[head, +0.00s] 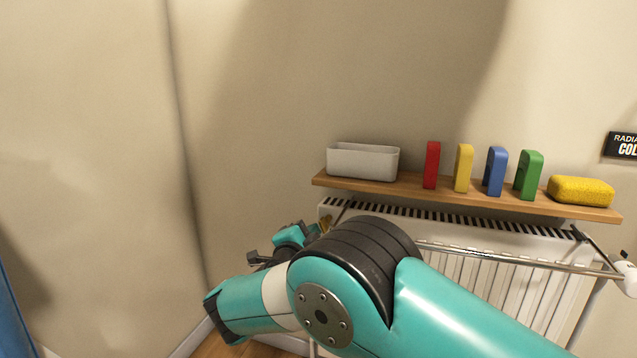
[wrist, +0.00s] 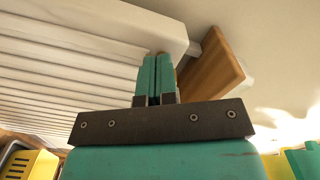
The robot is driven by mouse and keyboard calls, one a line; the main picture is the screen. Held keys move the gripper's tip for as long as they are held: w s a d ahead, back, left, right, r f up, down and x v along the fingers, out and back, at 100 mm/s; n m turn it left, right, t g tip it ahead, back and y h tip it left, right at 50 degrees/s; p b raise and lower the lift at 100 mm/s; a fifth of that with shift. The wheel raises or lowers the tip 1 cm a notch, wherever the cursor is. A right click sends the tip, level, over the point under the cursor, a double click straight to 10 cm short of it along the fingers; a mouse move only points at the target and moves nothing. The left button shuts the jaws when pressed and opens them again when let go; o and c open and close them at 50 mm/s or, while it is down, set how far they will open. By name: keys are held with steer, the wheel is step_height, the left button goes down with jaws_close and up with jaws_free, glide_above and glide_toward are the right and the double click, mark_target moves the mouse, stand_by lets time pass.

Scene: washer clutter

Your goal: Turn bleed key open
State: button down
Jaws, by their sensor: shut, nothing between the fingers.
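The white radiator (head: 505,285) hangs on the wall under a wooden shelf, largely behind my arm in the head view. A small brass-coloured piece (head: 325,223) shows at its upper left end, just beyond my arm; I cannot tell whether this is the bleed key or how it is turned. In the wrist view my gripper (wrist: 158,60) has its two teal fingers together with nothing between them. The fingertips are close to the radiator's end (wrist: 165,28). The bleed key is not clearly visible there, and contact cannot be told.
The wooden shelf (head: 470,201) holds a pale bin (head: 362,162), red (head: 431,165), yellow (head: 463,168), blue (head: 495,171) and green (head: 529,175) blocks and a yellow sponge (head: 580,190). A metal rail (head: 480,255) crosses the radiator's front. The left wall is bare.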

steer(key=shift+s+d+f+b, duration=0.1)
steer(key=shift+d+f+b, duration=0.2)
steer(key=shift+b, duration=0.95)
steer(key=shift+d+f+b, duration=0.1)
steer(key=shift+b, duration=0.8)
steer(key=shift+f, duration=0.1)
steer(key=b+v, duration=0.5)
steer(key=v, duration=0.1)
steer(key=shift+a+f, duration=0.25)
stand_by(0.3)
